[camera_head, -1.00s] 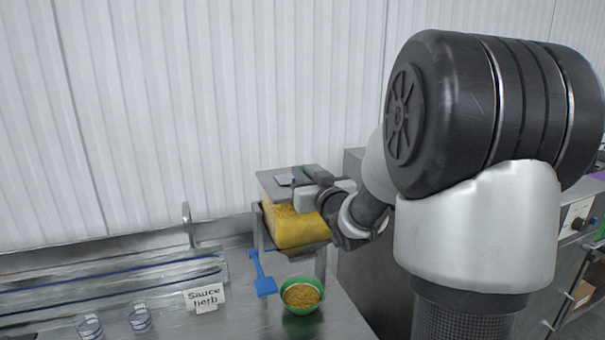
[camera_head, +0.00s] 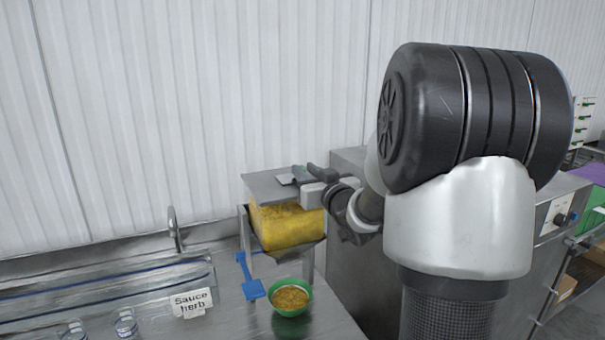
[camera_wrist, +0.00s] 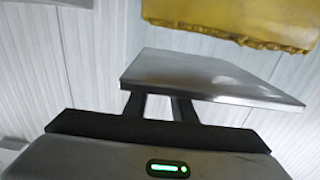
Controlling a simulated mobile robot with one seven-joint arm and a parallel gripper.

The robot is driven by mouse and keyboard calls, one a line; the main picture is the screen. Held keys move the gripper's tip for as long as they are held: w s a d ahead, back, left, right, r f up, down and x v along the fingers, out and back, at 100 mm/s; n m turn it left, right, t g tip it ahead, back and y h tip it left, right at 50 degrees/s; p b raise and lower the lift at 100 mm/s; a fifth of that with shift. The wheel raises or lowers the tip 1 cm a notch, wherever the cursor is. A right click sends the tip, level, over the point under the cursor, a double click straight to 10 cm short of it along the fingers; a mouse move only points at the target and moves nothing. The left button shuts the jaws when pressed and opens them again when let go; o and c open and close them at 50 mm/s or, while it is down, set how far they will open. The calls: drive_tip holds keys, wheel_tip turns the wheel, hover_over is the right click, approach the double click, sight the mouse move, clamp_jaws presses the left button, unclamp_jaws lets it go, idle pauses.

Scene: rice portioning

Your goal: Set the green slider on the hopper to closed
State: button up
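The hopper (camera_head: 285,225) is a yellow-filled container on a metal stand with a grey metal top, left of my arm. A small, dark greenish piece (camera_head: 298,172) shows by my gripper over the top; I cannot tell if it is the green slider. My gripper (camera_head: 305,176) is at the right side of the hopper top. In the wrist view, two dark fingers (camera_wrist: 158,106) stand apart at their bases. A flat metal plate (camera_wrist: 210,75) hides their tips, so I cannot tell whether they hold anything. Yellow material (camera_wrist: 240,18) shows at the upper right.
A green bowl (camera_head: 291,299) of yellow-brown grain sits on the steel counter below the hopper. A "Sauce herb" sign (camera_head: 191,303) and glass jars (camera_head: 126,325) are farther left. A grey metal cabinet (camera_head: 350,240) stands right of the hopper.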

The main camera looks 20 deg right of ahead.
drive_tip(key=shift+o, duration=0.2)
drive_tip(key=s+b, duration=0.1)
drive_tip(key=s, duration=1.6)
drive_tip(key=shift+s+b, duration=0.25)
drive_tip(key=shift+b, duration=0.05)
drive_tip(key=shift+a, duration=0.1)
